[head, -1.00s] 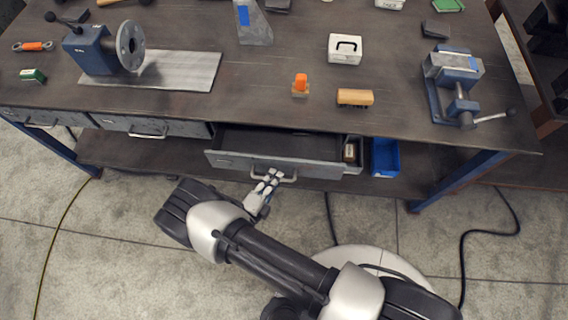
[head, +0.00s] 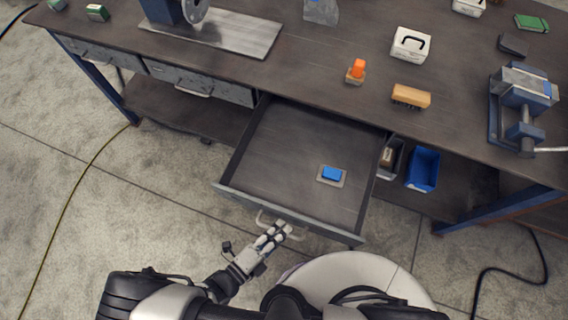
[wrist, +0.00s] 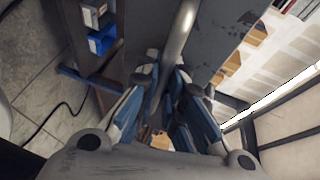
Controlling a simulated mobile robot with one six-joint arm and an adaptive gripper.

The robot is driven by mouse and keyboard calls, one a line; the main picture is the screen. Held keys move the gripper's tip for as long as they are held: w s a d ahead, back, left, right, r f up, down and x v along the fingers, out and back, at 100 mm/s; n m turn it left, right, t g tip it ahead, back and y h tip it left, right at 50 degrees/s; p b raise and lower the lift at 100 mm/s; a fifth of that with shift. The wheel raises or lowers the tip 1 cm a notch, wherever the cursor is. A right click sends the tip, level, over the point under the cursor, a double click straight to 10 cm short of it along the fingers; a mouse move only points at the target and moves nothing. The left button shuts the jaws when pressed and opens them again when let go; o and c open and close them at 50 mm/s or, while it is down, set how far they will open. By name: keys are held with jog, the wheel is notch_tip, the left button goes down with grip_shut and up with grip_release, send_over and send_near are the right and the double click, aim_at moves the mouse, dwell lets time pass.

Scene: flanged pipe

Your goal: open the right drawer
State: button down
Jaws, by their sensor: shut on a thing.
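The right drawer (head: 290,165) is pulled far out from under the bench top in the head view. A small blue item on a grey plate (head: 331,175) lies inside it. The drawer's handle (head: 264,222) is a light metal bar on its front. My gripper (head: 275,236) is at the handle and shut on it. In the wrist view, the handle (wrist: 180,35) runs between the fingers of my gripper (wrist: 165,85). The fingers partly hide the handle's right end in the head view.
Two shut drawers (head: 195,84) are to the left. A blue bin (head: 422,169) stands on the lower shelf (head: 455,190) to the right. The bench top (head: 310,60) carries a vise (head: 522,100), a white box (head: 411,44) and a brush (head: 410,96). A dark cable lies on the floor.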

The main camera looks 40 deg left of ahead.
jog(key=shift+s+d, duration=0.1)
jog(key=shift+s, duration=0.6)
jog(key=c, duration=2)
grip_release()
jog(key=shift+o, duration=0.2)
jog(key=shift+s, duration=0.1)
jog(key=v, duration=1.2)
jog(key=shift+r, duration=0.1)
